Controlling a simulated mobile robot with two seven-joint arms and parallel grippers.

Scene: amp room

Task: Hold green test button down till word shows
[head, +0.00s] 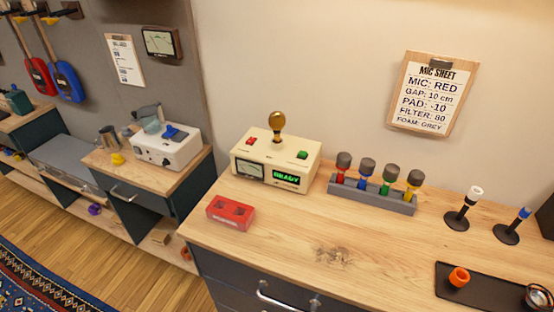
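A cream tester box (309,181) stands on the wooden bench against the wall. A green button (302,155) sits on its top at the right, and nothing touches it. A red button (251,141) sits on its top at the left. A gold bulb-shaped piece (277,122) stands up from the top. The front has a needle meter (250,170) and a dark display (286,176) with green lit letters that look like READY. Neither gripper shows in the head view.
A red two-hole block (230,212) lies in front of the tester. A grey rack (372,197) of several coloured microphones stands to its right. The bench's front middle is clear.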

